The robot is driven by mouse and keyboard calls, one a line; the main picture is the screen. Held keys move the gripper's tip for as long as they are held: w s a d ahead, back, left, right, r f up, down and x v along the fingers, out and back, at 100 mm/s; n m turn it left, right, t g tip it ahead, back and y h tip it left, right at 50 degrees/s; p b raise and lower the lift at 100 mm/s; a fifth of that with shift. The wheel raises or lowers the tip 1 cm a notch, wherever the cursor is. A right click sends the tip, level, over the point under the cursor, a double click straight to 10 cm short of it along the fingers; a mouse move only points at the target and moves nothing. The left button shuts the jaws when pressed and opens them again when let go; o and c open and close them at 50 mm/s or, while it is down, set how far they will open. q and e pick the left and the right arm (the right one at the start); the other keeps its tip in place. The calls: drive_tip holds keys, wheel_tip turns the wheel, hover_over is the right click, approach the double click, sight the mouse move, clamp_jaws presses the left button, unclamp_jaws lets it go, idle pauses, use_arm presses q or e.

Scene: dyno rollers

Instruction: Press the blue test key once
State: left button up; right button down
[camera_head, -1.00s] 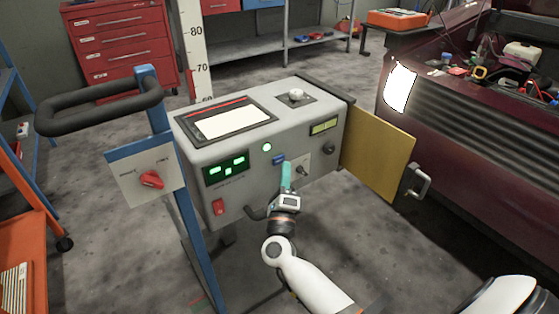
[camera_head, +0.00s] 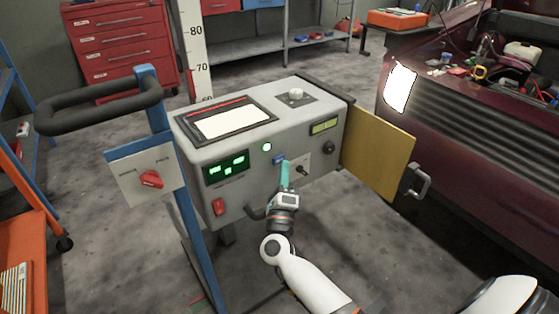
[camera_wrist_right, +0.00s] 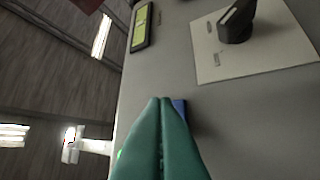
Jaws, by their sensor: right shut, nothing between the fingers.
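The blue test key (camera_head: 278,160) is a small blue block on the front of the grey console (camera_head: 243,185), below the round green lamp. My right gripper (camera_head: 285,163) has teal fingers, shut and empty, with the tips at the key's right edge in the head view. In the right wrist view the shut fingers (camera_wrist_right: 161,105) cover most of the key, and a blue strip (camera_wrist_right: 180,109) shows beside them. Whether the tips touch the key cannot be told. My left gripper is not in view.
A black toggle switch (camera_head: 303,170) on a white plate sits right of the key. A yellow door (camera_head: 378,155) stands open at the console's right. A blue post (camera_head: 189,220) with a red-knob panel stands at its left. A maroon car (camera_head: 470,125) is at the right.

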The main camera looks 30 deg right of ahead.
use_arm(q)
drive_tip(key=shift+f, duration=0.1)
use_arm(e)
drive_tip(key=shift+w, duration=0.6)
idle(0.5)
drive_tip(key=shift+s, duration=0.5)
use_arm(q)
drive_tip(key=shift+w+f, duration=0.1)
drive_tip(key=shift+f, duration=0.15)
use_arm(e)
drive_tip(key=shift+s, duration=0.3)
use_arm(q)
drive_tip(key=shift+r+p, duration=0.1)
drive_tip(key=shift+p, duration=0.2)
use_arm(e)
drive_tip(key=shift+s, duration=0.1)
